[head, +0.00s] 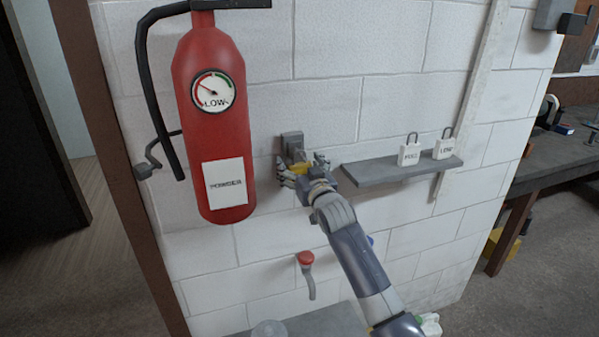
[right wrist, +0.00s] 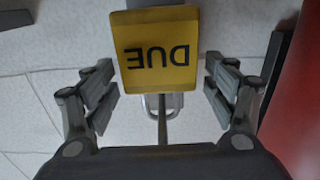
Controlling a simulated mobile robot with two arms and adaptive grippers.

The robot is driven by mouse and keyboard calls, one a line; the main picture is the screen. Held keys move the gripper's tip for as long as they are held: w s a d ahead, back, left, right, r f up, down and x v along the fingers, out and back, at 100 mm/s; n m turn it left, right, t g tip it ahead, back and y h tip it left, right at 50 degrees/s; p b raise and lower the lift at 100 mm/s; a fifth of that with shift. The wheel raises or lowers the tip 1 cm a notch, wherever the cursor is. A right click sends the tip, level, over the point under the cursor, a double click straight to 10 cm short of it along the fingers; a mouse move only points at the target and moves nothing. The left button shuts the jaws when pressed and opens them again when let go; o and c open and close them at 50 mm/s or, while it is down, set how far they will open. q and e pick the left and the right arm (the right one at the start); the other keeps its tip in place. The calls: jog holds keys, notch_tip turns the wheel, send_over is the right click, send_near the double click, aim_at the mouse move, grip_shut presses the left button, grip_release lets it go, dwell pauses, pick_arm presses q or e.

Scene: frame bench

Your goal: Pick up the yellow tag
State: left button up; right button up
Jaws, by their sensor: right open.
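The yellow tag (head: 299,168) hangs at a grey wall bracket (head: 292,141), partly hidden by my right gripper. In the right wrist view the tag (right wrist: 158,60) is square, reads "DUE" upside down, and has a metal loop and thin strip below it. My right gripper (head: 304,171) is open at the tag. In the right wrist view its fingers (right wrist: 160,82) stand apart, one on each side of the tag, with gaps visible. I cannot tell how deep the tag sits between them. My left gripper is not in view.
A red fire extinguisher (head: 212,125) with a gauge and "POWDER" label hangs left of the bracket. A grey shelf (head: 385,172) with white padlocks (head: 409,152) juts out at right. A red-topped fitting (head: 306,259) is below. A workbench (head: 550,160) stands far right.

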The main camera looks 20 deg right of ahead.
jog(key=c, duration=1.2)
jog(key=shift+o, duration=0.2)
